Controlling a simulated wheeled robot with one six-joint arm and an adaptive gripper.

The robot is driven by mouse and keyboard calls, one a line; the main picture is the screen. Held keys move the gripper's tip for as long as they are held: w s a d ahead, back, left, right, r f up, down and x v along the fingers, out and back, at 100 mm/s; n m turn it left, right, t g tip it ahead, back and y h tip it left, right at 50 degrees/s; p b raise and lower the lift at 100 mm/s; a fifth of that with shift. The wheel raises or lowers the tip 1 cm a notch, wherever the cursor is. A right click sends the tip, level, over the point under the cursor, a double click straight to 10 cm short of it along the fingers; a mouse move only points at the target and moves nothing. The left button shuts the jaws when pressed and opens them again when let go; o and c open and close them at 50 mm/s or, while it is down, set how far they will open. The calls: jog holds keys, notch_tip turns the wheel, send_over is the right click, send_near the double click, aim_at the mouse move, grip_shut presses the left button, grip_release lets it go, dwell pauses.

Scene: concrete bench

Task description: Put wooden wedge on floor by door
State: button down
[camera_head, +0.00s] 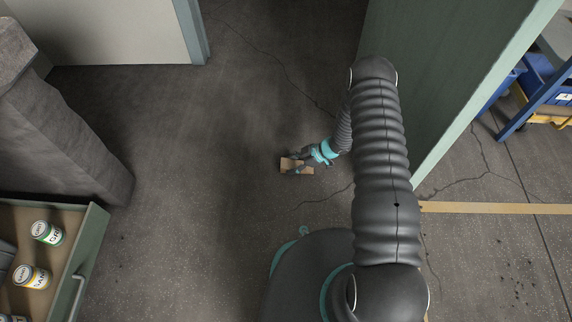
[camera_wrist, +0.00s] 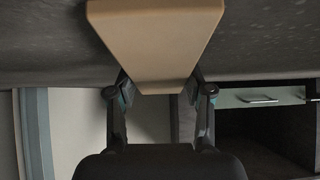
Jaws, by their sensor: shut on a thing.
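The wooden wedge (camera_head: 286,165) is a small tan block in the head view, held at the end of my arm over the grey floor (camera_head: 200,200). In the wrist view the wedge (camera_wrist: 155,40) is large and tan, tapering towards my gripper. My gripper (camera_wrist: 158,86) has a dark finger on each side of it, shut on its narrow end. My gripper (camera_head: 297,164) also shows in the head view, partly overlapping the wedge. I cannot tell whether the wedge touches the floor. A large green panel (camera_head: 425,60), apparently the door, stands to the right of my gripper.
An open drawer (camera_head: 85,260) at the lower left holds cans, including a green-labelled one (camera_head: 47,233). A stone-like block (camera_head: 60,130) stands behind it. Blue bins (camera_head: 540,75) sit beyond the green panel. A yellow strip (camera_head: 490,208) crosses the floor at right. The middle floor is clear.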

jog(key=shift+f, duration=0.2)
jog(key=shift+c, duration=2.3)
grip_release()
jog(key=shift+r, duration=0.1)
